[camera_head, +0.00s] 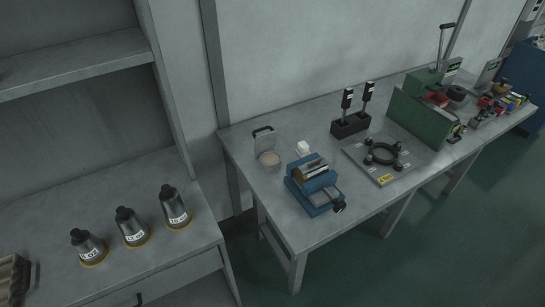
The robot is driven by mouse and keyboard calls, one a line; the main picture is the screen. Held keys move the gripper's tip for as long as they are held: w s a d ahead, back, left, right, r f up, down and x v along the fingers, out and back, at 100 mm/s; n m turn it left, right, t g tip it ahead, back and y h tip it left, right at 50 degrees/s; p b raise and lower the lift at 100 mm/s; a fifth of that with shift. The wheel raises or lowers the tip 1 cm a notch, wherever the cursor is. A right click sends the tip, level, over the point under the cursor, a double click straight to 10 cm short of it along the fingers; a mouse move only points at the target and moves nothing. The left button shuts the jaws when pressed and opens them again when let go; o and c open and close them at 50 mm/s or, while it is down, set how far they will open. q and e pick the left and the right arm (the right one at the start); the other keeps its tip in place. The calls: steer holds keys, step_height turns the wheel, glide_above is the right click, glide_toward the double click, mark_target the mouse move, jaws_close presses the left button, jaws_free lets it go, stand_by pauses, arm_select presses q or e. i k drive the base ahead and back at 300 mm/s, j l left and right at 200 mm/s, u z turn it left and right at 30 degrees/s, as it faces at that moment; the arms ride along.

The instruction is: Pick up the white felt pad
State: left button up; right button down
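A small white block-shaped piece (303,148) lies on the grey workbench (266,195), behind the blue vise; it is the thing that best fits the white felt pad, but it is too small to tell its material. Left of it is a pale round disc (270,159) in a shallow holder with an upright clear or grey plate behind it. Neither of my grippers is in view, and nothing touches the white piece.
A blue vise (314,187) stands just in front of the white piece. A black block with two upright tools (350,125), a plate with a black ring (383,155) and a green press (420,112) are to the right.

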mark_target(302, 150)
steer(key=i+l+u, duration=0.2)
steer(key=l+u, duration=0.15)
steer(key=i+l+u, duration=0.2)
steer(key=l+u, duration=0.15)
